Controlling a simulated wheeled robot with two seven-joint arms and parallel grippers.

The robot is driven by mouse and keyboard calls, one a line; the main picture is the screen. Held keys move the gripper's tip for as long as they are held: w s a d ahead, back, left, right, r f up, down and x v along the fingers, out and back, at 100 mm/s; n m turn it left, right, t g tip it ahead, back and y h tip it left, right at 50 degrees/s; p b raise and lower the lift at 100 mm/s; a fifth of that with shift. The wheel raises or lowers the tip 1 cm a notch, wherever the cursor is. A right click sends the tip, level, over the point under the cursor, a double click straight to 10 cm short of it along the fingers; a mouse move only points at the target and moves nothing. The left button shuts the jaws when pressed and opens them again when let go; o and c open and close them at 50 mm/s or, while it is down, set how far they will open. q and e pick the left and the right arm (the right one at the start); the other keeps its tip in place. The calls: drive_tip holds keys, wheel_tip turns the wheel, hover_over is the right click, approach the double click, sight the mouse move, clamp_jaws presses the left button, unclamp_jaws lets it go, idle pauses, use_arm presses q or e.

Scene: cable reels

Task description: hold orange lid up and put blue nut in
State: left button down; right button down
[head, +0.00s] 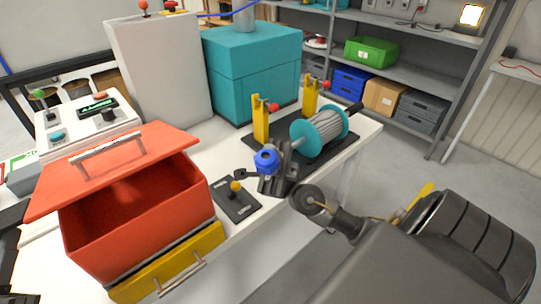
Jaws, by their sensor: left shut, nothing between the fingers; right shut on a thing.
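The orange box (145,215) stands at the left on the white table. Its orange lid (165,142), with a silver handle, is raised and the dark inside shows. The blue nut (265,160) is held upright above the table, right of the box, in my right gripper (267,172), which is shut on it. The nut is apart from the box. My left gripper is not visible; a dark part at the lower left edge is too cut off to identify. What holds the lid up cannot be seen.
Behind the nut is a cable reel (322,132) with yellow posts (261,120). A yellow drawer (165,268) is under the box. A control panel (85,118) and a teal cabinet (250,75) stand behind.

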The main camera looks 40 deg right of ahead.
use_arm(q)
drive_tip(key=w+r, duration=0.1)
drive_tip(key=r, duration=0.1)
drive_tip(key=w+r, duration=0.1)
drive_tip(key=r, duration=0.2)
drive_tip(key=w+r, duration=0.2)
drive_tip(key=r, duration=0.1)
drive_tip(key=w+r, duration=0.6)
drive_tip(key=w, duration=0.1)
drive_tip(key=shift+w, duration=0.2)
drive_tip(key=shift+f, duration=0.1)
idle(0.7)
drive_tip(key=s+f, duration=0.1)
drive_tip(key=s, duration=0.2)
drive_tip(key=shift+f, duration=0.35)
